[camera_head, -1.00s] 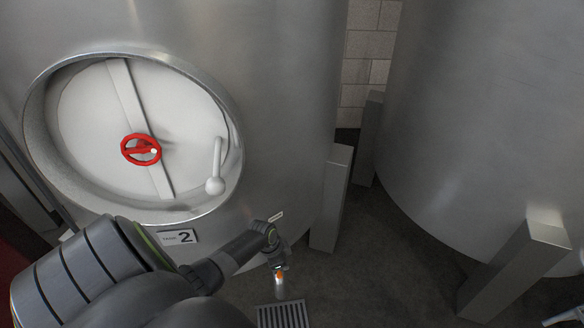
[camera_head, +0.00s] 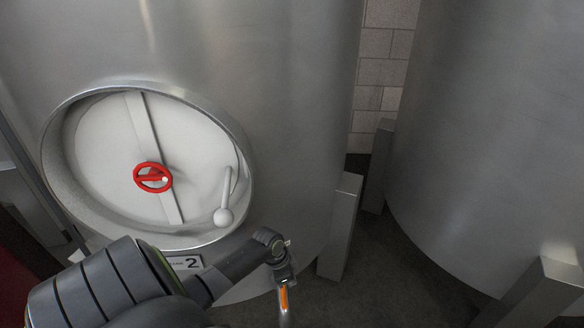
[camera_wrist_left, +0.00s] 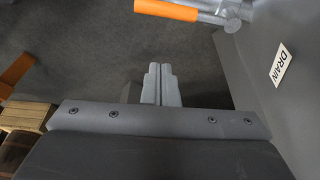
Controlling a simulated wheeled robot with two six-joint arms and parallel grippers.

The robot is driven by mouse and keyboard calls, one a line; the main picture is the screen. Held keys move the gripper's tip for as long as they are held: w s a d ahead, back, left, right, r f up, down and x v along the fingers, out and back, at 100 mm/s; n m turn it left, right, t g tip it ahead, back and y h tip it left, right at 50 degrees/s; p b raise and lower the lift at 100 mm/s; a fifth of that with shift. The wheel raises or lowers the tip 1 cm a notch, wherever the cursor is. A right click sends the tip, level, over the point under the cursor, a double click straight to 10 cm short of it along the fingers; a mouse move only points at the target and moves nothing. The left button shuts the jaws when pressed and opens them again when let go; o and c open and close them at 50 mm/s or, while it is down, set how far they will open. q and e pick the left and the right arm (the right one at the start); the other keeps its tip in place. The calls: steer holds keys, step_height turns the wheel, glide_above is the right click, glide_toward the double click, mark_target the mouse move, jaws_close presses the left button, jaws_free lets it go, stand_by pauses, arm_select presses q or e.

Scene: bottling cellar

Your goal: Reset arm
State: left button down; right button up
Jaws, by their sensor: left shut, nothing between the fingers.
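My left arm comes in from the lower left of the head view, in front of a steel tank (camera_head: 290,110). Its wrist end is near the tank's lower edge. In the wrist view my left gripper (camera_wrist_left: 161,72) is shut and empty, its two fingers side by side above dark floor. An orange valve handle (camera_wrist_left: 166,10) lies beyond the fingertips at the top of that view, apart from them. The handle also shows in the head view (camera_head: 284,300) just below my wrist. My right gripper is not in view.
The tank has a round white door (camera_head: 105,150) with a red handwheel (camera_head: 152,177) and a white lever (camera_head: 225,198). A "2" plate (camera_head: 192,263) is partly covered by my arm. A DRAIN label (camera_wrist_left: 281,64) is at right. A second tank (camera_head: 490,130) stands right; grey legs (camera_head: 340,228) flank the gap.

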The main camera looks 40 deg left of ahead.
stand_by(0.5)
arm_select(q)
steer(key=s+d+r+n+y, duration=0.15)
steer(key=s+d+r, duration=0.25)
steer(key=s+d, duration=0.55)
steer(key=s+r+n+y, duration=0.2)
steer(key=s+r+n, duration=0.4)
steer(key=s+r, duration=0.45)
step_height(320, 180, down, 24)
steer(key=a, duration=0.2)
steer(key=s+d+f+g+p, duration=0.1)
steer(key=s+f, duration=1.4)
steer(key=shift+s+d+f+g, duration=0.2)
steer(key=shift+d+g, duration=0.1)
steer(key=shift+g, duration=0.1)
